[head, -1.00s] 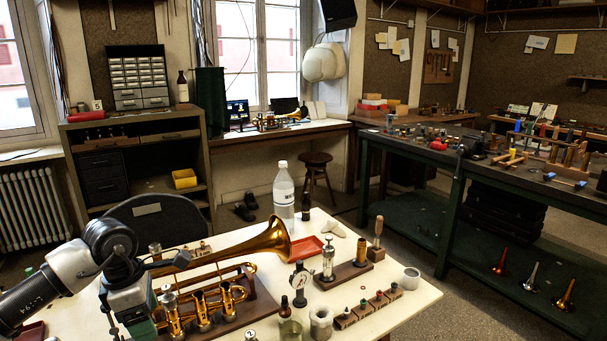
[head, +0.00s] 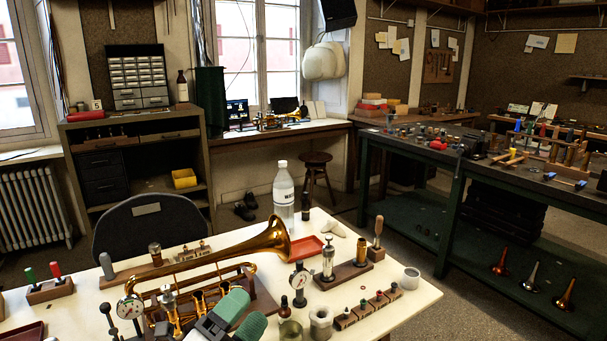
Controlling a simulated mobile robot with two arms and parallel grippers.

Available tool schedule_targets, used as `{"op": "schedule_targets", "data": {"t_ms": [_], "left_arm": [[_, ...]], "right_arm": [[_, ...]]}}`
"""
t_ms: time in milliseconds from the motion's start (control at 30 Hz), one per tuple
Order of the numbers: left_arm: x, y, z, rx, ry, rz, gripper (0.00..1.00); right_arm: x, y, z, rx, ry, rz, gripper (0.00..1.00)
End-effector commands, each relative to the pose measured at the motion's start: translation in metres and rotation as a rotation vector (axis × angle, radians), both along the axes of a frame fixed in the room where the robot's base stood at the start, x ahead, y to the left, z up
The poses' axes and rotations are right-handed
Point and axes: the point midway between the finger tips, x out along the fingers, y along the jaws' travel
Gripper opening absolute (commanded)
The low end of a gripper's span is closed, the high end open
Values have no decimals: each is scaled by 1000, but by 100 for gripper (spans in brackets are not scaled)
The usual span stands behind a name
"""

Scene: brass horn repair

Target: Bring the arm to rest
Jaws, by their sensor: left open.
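My left gripper (head: 246,312) is at the bottom edge of the head view, low in front of the brass trumpet (head: 240,251). Its two green-padded fingers are apart, with nothing seen between them. They cover part of the trumpet's valve area and its wooden base; I cannot tell whether they touch anything. The rest of the left arm is out of the picture. My right gripper is not in view.
A chair (head: 148,222) stands behind the table.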

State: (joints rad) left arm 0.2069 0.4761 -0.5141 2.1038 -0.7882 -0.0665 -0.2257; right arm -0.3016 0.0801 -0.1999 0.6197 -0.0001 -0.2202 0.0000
Motion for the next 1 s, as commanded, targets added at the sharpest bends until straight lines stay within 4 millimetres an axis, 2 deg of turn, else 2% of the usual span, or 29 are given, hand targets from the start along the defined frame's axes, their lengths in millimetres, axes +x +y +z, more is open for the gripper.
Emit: {"op": "schedule_targets", "data": {"t_ms": [33,167,267,300,400,600,867,900,1000], "left_arm": [[-1,17,-16,-133,146,87,70],[-13,64,-72,-426,537,324,70],[-43,92,-125,-610,849,501,70],[-58,99,-145,-668,963,565,70],[-96,111,-182,-769,1198,695,70],[-164,118,-225,-874,1534,875,70],[-244,116,-248,-933,1870,1051,70],[-236,115,-260,-927,1862,1049,70],[-228,114,-285,-919,1867,1055,70]], "right_arm": [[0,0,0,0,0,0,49],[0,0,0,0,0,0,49],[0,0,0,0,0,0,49],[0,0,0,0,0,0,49],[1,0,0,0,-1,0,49],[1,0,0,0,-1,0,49],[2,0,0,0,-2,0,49],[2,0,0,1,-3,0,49],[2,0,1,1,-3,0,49]]}}
